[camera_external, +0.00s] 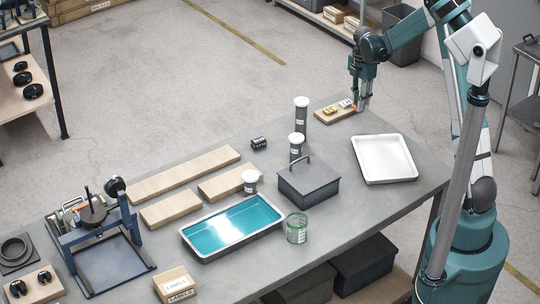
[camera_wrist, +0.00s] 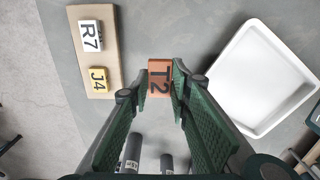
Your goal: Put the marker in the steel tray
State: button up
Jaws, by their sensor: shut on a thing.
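My gripper (camera_external: 364,107) is at the far right part of the workbench, beside a small wooden board. In the wrist view my gripper (camera_wrist: 160,85) is shut on an orange-brown block marked T2 (camera_wrist: 159,78). Whether this block still touches the bench is unclear. A white block marked R7 (camera_wrist: 91,36) and a yellow block marked J4 (camera_wrist: 99,80) lie on the wooden board (camera_wrist: 88,57). A white shallow tray (camera_external: 384,159) lies empty to the front right; it also shows in the wrist view (camera_wrist: 259,78). A grey-rimmed tray (camera_external: 184,231) with a teal inside lies mid-bench.
A dark lidded box (camera_external: 309,185) with a handle stands between the two trays. White-capped dark cylinders (camera_external: 301,111) stand left of my gripper. A green-rimmed glass jar (camera_external: 297,229), wooden planks (camera_external: 185,175) and a blue-framed press (camera_external: 98,240) are farther left.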

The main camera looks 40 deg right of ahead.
jog(key=shift+r, duration=0.1)
notch_tip(320, 180, up, 11)
jog(key=s+a+n, duration=0.1)
jog(key=a+n, duration=0.7)
jog(key=a, duration=2.9)
jog(key=s+a+n, duration=0.3)
jog(key=s+a, duration=0.4)
jog(key=a, duration=0.4)
jog(key=s+a+n, duration=0.4)
jog(key=s+a, duration=0.2)
jog(key=a, duration=0.6)
jog(key=s+a+n, duration=0.3)
jog(key=s+a, duration=0.4)
jog(key=a, duration=0.4)
notch_tip(320, 180, down, 10)
jog(key=shift+f+b, duration=0.2)
jog(key=shift+b, duration=0.25)
